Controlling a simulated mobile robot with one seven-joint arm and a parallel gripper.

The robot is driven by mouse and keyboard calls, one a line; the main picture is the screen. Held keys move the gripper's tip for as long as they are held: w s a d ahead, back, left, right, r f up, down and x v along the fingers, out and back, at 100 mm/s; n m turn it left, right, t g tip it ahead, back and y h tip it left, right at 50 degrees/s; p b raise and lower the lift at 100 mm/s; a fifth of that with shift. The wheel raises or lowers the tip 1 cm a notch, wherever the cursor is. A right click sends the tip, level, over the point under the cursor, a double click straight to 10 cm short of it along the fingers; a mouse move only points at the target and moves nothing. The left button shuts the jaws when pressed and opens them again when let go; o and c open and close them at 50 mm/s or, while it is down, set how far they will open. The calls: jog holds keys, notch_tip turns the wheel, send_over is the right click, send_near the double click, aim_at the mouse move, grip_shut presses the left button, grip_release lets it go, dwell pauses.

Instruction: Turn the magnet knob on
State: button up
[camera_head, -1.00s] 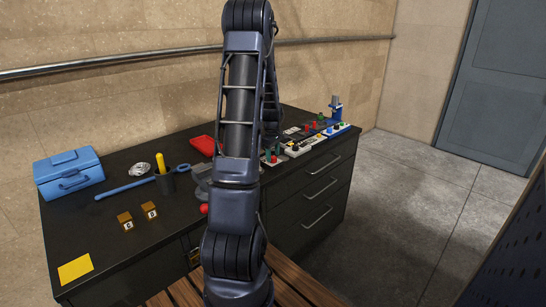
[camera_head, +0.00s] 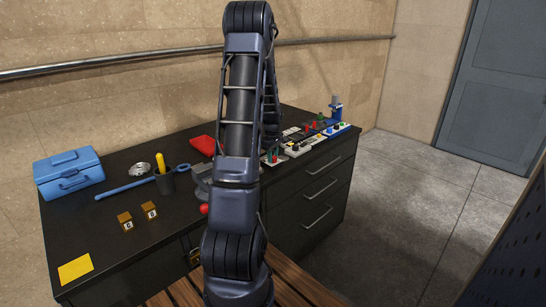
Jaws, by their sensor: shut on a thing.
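A row of control panels (camera_head: 297,150) with small coloured knobs and buttons stands on the right part of the dark workbench. Red, green, yellow and blue parts show there, but they are too small for me to tell which is the magnet knob or how it is turned. My arm stands upright in front of the bench, and its far section comes down behind the near column, beside the left end of the panels. My gripper is hidden behind my arm, so its fingers and anything between them do not show.
Open floor lies right of the drawers.

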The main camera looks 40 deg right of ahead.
jog(key=m, duration=0.4)
jog(key=shift+w+m, duration=0.15)
jog(key=shift+m, duration=0.25)
jog(key=m, duration=0.3)
jog(key=shift+m+g, duration=0.3)
jog(key=m, duration=0.4)
jog(key=shift+d+m, duration=0.1)
jog(key=shift+m, duration=2.1)
jog(key=o, duration=1)
jog(key=shift+c, duration=0.2)
